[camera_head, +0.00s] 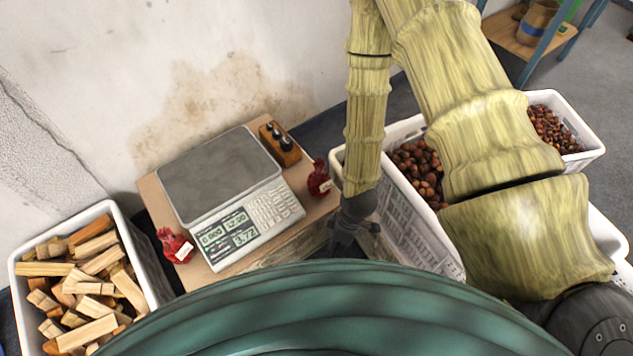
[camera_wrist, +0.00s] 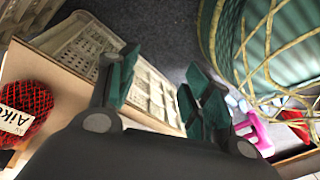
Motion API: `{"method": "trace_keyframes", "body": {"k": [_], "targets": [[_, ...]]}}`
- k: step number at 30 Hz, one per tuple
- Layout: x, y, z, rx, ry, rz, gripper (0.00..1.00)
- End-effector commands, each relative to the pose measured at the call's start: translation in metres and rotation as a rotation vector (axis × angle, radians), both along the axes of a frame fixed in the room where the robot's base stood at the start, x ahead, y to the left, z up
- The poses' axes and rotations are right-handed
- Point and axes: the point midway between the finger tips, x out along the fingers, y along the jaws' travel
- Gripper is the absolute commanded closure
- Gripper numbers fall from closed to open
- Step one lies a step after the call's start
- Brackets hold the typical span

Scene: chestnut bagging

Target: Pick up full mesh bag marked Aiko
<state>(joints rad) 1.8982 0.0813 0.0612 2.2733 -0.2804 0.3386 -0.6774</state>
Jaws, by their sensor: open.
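A full red mesh bag (camera_wrist: 30,100) with a white tag reading "Aiko" lies on the wooden table at the left edge of the wrist view, partly cut off. It appears to be the red bag (camera_head: 318,174) right of the scale in the head view, near the table's right edge. A second red mesh bag (camera_head: 171,242) with a white tag lies left of the scale; its writing is too small to read. My gripper (camera_head: 347,243) is open and empty beside the table's right edge. Its spread fingers (camera_wrist: 157,88) are apart from the Aiko bag.
The scale (camera_head: 218,176) fills most of the table (camera_head: 150,195), with a wooden block (camera_head: 280,143) holding dark knobs behind it. A crate of firewood (camera_head: 112,207) stands left. White chestnut crates (camera_head: 402,222) stand close to the right of my gripper. A wall rises behind.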

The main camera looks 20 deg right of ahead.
Motion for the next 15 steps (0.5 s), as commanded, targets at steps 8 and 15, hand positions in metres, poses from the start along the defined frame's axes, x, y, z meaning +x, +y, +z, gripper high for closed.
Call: {"method": "trace_keyframes", "body": {"k": [8, 15], "targets": [[0.094, 0.012, 0.045, 0.036, -0.111, 0.689, 0.51], [0.173, 0.005, 0.098, -0.007, -0.185, 1.279, 0.51]]}}
